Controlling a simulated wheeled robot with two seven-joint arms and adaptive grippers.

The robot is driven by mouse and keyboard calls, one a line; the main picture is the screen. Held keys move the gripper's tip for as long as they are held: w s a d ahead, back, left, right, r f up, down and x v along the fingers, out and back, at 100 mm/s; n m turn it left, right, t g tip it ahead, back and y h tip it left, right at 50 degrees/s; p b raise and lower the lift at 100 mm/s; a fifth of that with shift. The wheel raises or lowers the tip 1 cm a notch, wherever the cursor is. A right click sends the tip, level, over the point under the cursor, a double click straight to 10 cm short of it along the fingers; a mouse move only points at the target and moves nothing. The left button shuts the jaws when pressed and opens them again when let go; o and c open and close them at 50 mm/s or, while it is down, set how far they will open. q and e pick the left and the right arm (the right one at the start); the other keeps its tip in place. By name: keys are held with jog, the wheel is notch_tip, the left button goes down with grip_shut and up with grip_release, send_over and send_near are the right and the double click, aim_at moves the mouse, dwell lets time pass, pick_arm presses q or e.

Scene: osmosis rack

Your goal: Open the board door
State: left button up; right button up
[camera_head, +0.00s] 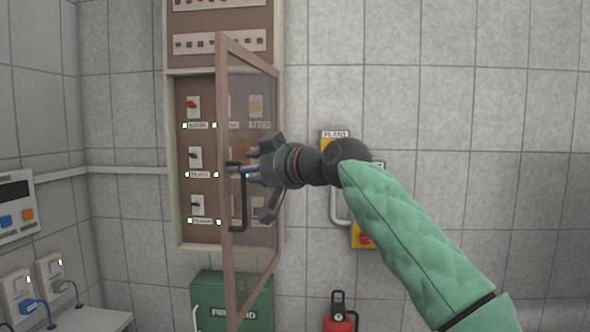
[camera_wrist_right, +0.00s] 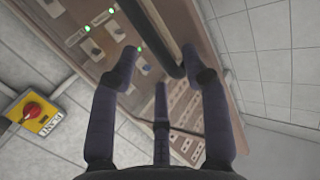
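The board door (camera_head: 223,270) is a brown-framed clear panel. It stands ajar, its left edge swung out toward me from the wall board (camera_head: 179,225). A dark bar handle (camera_head: 243,215) is on the door near its left edge, and appears as a dark bar in the right wrist view (camera_wrist_right: 163,38). My right gripper (camera_head: 254,170) is beside the handle, partly overlapping the door. In the wrist view its fingers (camera_wrist_right: 162,68) are spread, with the bar between the outer two. I cannot tell whether they touch it. My left gripper is not in view.
Behind the door are several switches (camera_head: 194,105) with green lights. A yellow switch box (camera_head: 328,143) is on the wall to the right. A green box (camera_head: 208,288) and a red extinguisher (camera_head: 338,322) are below.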

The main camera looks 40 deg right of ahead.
jog(key=s+d+b, duration=0.2)
jog(key=s+d, duration=0.4)
jog(key=s, duration=0.1)
jog(key=shift+s+r+b, duration=0.3)
jog(key=shift+s+r, duration=0.1)
jog(key=shift+r, duration=0.05)
dwell(0.5)
jog(key=shift+w+f, duration=0.15)
jog(key=shift+f, duration=0.1)
